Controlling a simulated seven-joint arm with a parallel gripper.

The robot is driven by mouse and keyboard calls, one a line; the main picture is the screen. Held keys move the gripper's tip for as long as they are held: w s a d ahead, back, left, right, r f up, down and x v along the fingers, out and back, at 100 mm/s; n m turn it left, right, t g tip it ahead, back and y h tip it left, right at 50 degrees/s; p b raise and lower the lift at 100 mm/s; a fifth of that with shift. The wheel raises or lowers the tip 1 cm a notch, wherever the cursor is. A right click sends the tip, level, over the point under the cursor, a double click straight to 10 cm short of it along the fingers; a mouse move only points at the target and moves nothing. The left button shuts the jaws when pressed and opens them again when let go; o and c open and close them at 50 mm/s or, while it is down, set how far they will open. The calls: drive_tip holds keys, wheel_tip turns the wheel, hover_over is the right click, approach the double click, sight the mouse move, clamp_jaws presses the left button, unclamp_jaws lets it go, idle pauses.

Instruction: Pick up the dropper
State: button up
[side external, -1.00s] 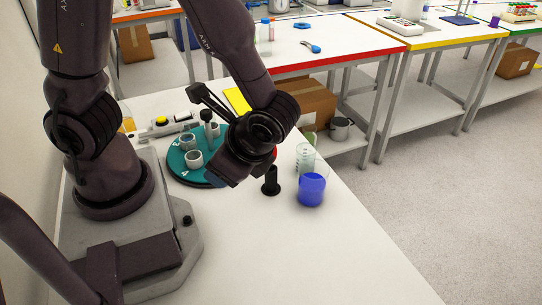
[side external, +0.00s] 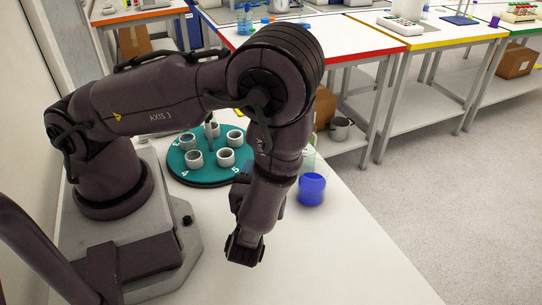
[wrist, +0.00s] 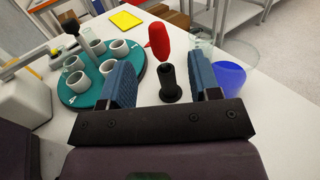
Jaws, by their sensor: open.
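The dropper (wrist: 158,40) shows a red bulb in the wrist view, just above a small black upright holder (wrist: 170,88). It appears to stand in that holder, but I cannot see its lower part. My gripper (wrist: 162,72) is open, with a blue-padded finger on each side of the holder in the picture. Nothing is held between the fingers. The bulb appears beyond the fingertips. In the side view my arm hides the dropper, the holder and most of the gripper.
A teal round carousel (side external: 207,179) with several white cups stands left of the holder. The front of the white table (side external: 330,265) is clear.

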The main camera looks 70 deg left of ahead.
drive_tip(key=x, duration=0.9)
drive_tip(key=shift+a, duration=0.2)
drive_tip(key=shift+c, duration=0.2)
drive_tip(key=c, duration=0.7)
